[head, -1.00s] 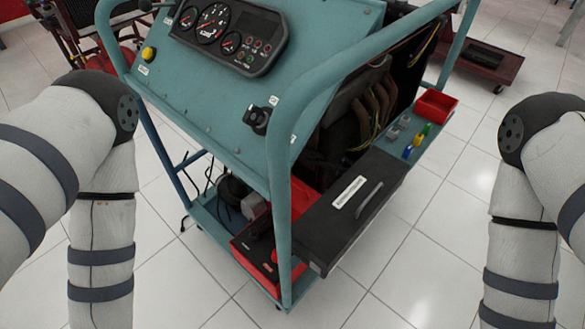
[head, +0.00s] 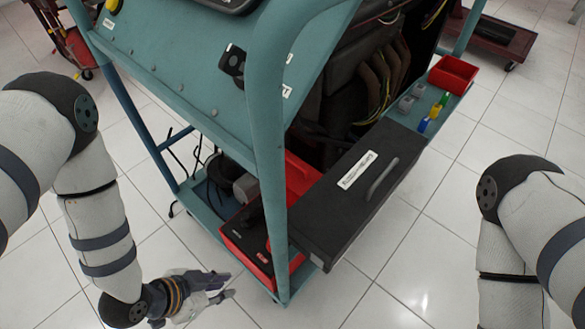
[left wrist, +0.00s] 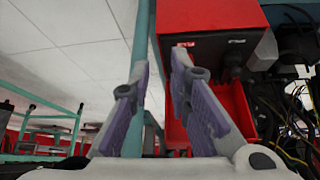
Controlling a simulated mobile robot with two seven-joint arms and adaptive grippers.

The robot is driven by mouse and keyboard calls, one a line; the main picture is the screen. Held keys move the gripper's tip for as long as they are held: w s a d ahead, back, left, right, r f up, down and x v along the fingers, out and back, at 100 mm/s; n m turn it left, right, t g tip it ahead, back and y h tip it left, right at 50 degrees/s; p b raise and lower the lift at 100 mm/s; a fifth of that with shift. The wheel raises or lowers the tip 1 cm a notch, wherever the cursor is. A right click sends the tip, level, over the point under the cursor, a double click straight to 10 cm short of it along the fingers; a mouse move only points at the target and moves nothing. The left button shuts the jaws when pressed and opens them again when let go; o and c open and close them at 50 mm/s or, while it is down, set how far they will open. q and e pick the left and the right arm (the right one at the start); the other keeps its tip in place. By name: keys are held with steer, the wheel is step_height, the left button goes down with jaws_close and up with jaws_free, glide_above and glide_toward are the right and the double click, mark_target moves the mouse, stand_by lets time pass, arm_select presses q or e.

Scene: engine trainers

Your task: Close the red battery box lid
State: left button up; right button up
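The red battery box (head: 284,262) sits on the cart's lower shelf, with a black battery (head: 238,238) showing inside. A red panel that looks like its raised lid (head: 299,176) stands behind it, partly hidden by the cart post and the black drawer-like box. In the left wrist view, a red box face (left wrist: 205,14) and a red panel (left wrist: 240,112) show right of the fingers. My left gripper (head: 231,284) is open and empty, left of the battery box and apart from it. Its spread fingers (left wrist: 160,65) show in the left wrist view. My right gripper is out of view.
The teal cart post (head: 268,165) rises in front of the box. A black box with a handle (head: 345,205) juts out at its right. A small red tray (head: 453,74) sits farther back. Tiled floor (head: 385,290) is clear in front.

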arm_select(q)
steer(key=w+d+f+m+t+h+b, duration=0.1)
steer(key=w+m+t+h+b, duration=0.15)
steer(key=w, duration=0.35)
steer(key=w+d+f+m+t+h+b, duration=0.1)
steer(key=w+f+m+b, duration=0.1)
steer(key=w+m, duration=0.35)
steer(key=m+t+h+b, duration=0.1)
steer(key=m+h+b, duration=0.55)
steer(key=m, duration=0.65)
glide_toward(292, 160)
steer(key=b+x, duration=0.1)
steer(key=x, duration=0.4)
steer(key=b+x, duration=0.1)
steer(key=x, duration=0.4)
steer(key=shift+d+f, duration=0.1)
steer(key=shift+f, duration=0.15)
jaws_close()
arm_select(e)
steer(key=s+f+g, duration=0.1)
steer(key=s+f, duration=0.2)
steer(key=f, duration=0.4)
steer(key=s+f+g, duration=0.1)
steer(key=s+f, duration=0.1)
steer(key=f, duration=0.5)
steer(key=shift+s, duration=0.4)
